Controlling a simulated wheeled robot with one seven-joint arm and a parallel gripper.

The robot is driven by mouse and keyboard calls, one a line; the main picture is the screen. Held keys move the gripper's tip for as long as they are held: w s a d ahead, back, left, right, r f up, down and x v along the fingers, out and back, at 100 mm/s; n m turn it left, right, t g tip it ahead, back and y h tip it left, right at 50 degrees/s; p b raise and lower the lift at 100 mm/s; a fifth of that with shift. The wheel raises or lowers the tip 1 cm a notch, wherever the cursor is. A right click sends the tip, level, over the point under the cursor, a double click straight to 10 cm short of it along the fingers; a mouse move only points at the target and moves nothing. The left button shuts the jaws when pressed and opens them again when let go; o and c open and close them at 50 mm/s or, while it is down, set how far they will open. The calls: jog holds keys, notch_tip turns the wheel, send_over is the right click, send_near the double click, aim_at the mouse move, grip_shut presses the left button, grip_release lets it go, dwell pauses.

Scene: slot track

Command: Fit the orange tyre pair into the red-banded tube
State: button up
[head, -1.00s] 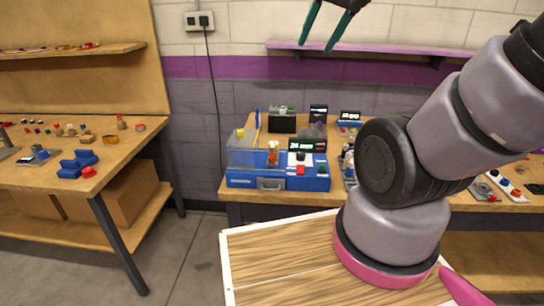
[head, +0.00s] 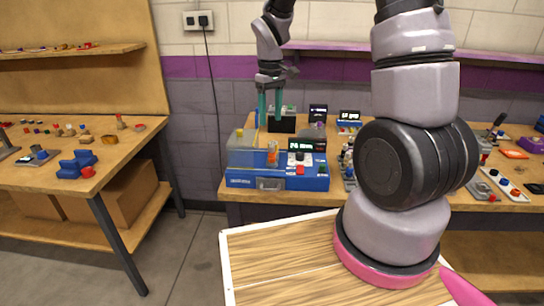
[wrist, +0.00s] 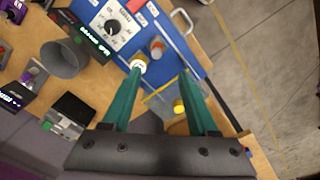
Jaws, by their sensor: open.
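My gripper (head: 270,122) is open and empty, pointing down with its teal fingers above the blue machine (head: 240,182) on the back bench. An upright orange piece (head: 273,158) stands on the machine just below the fingertips; I cannot tell whether it is the tyre pair or a tube. In the wrist view the open fingers (wrist: 161,72) have nothing between them at the tips. An orange-topped cylinder (wrist: 157,48) stands on the blue machine beyond the tips, and a pale ring-shaped piece (wrist: 138,64) shows by the left fingertip. A red-banded tube is not clearly identifiable.
The machine carries a dial panel (wrist: 113,27) and a small display (head: 307,145). A yellow knob (wrist: 179,106) and a grey funnel-like cup (wrist: 64,60) are close by. A dark box (head: 282,124) stands behind. The left table (head: 110,160) holds small parts.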

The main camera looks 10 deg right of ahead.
send_over(272, 146)
jog(key=f, duration=0.4)
jog(key=shift+s+a+f, duration=0.2)
jog(key=shift+a+f, duration=0.05)
jog(key=shift+f, duration=0.15)
jog(key=shift+w+d+f, duration=0.1)
jog(key=shift+d+f, duration=0.05)
jog(key=shift+f, duration=1.25)
jog(key=shift+w+d+f, duration=0.1)
jog(key=shift+f, duration=1.25)
grip_shut()
